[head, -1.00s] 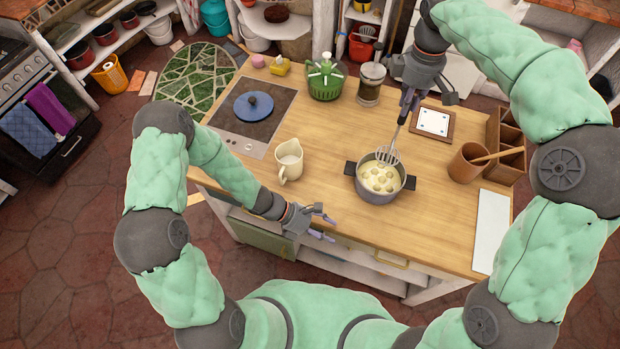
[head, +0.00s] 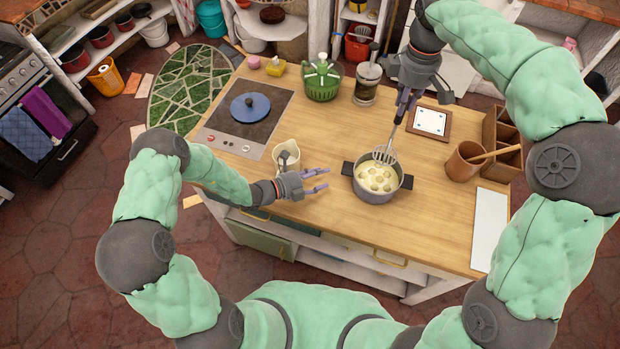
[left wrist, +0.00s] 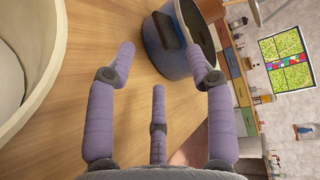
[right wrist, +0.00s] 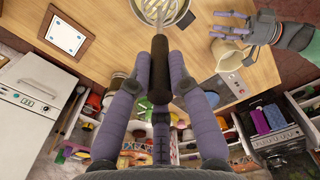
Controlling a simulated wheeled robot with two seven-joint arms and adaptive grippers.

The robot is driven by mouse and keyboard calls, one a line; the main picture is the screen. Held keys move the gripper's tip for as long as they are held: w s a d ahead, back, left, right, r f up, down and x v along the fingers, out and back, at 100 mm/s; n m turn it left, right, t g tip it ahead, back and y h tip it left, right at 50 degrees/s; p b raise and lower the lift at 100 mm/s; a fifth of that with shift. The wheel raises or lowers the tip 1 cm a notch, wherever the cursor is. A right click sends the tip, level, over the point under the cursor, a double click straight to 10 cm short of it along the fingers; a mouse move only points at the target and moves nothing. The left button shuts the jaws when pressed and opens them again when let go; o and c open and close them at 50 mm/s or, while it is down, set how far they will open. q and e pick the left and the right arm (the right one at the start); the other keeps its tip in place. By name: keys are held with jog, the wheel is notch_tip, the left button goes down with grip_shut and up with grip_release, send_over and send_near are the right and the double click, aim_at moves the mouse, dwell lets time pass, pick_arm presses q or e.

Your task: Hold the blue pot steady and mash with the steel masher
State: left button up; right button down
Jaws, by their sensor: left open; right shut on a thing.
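The blue pot (head: 372,193) stands on the wooden counter, with pale lumpy contents inside and a dark handle on each side. My left gripper (head: 324,181) is open and empty, to the left of the pot. In the left wrist view the pot (left wrist: 172,58) is just beyond the open fingers (left wrist: 160,65), apart from them. My right gripper (head: 402,103) is shut on the dark handle of the steel masher (head: 388,150). The masher is tilted, its wire head at the pot's far rim; I cannot tell whether it touches the contents.
A cream jug (head: 286,153) stands close behind my left gripper. A hob with a blue lid (head: 258,107), a green salad spinner (head: 321,82) and a glass jar (head: 366,86) are farther back. A brown cup (head: 462,163) stands right of the pot. The counter in front of the pot is clear.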

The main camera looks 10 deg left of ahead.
pick_arm(q)
jog(key=x, duration=0.8)
jog(key=shift+s, duration=0.1)
